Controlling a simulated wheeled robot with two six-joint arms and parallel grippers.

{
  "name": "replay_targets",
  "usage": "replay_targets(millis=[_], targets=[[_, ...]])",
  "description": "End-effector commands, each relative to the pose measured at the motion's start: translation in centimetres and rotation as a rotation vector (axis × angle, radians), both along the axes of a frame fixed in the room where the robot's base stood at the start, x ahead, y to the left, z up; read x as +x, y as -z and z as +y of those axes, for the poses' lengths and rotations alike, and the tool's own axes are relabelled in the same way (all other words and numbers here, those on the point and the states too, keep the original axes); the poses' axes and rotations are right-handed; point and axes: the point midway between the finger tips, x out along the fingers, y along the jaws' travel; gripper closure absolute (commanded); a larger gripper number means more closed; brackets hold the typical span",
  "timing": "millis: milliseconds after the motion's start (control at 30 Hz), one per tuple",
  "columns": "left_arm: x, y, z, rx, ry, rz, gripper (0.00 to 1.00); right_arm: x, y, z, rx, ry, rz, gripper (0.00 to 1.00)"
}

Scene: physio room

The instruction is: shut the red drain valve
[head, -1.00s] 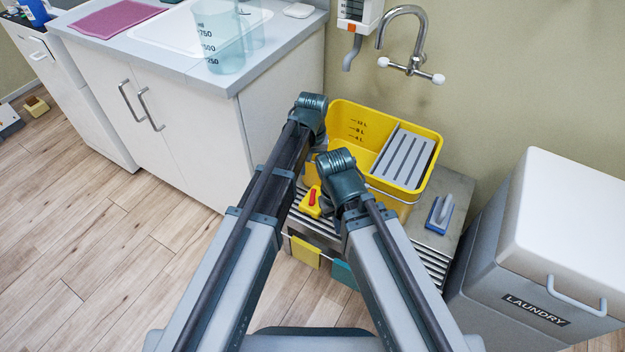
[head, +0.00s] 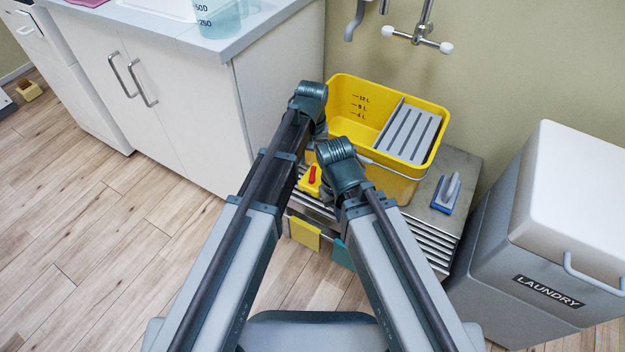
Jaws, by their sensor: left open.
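The red drain valve (head: 312,174) is a small red lever on a yellow fitting (head: 308,187), low at the front left of the yellow bucket (head: 398,182). The lever lies roughly along the fitting; whether it is turned open or shut I cannot tell. My left gripper (head: 310,152) hangs below the left wrist, just behind and above the valve. It is open, mostly hidden by my arm, and no contact with the lever shows. My right wrist is just right of the valve; its gripper (head: 326,190) is mostly hidden beneath it.
The bucket, with a grey slatted wringer (head: 408,132), stands on a metal slatted platform (head: 465,170). A blue brush (head: 446,194) lies to its right. A white cabinet (head: 180,110) is left, a laundry bin (head: 540,255) right, a wall tap (head: 417,40) above.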

Motion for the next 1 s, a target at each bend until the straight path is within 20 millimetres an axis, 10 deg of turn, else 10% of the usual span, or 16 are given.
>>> replay_targets(millis=[500, 900, 1000], targets=[[0.0, 7.2, 0.0, 0.0, 0.0, 0.0, 0.45, 0.0, 7.2, 0.2, 0.007, -0.012, 0.0, 1.0], [0.0, 7.5, 0.0, 0.0, 0.0, 0.0, 0.45, 0.0, 7.6, 0.2, 0.009, -0.013, -0.001, 1.0], [0.0, 7.5, 0.0, 0.0, 0.0, 0.0, 0.63, 0.0, 7.6, 0.2, 0.008, -0.013, 0.0, 1.0]])
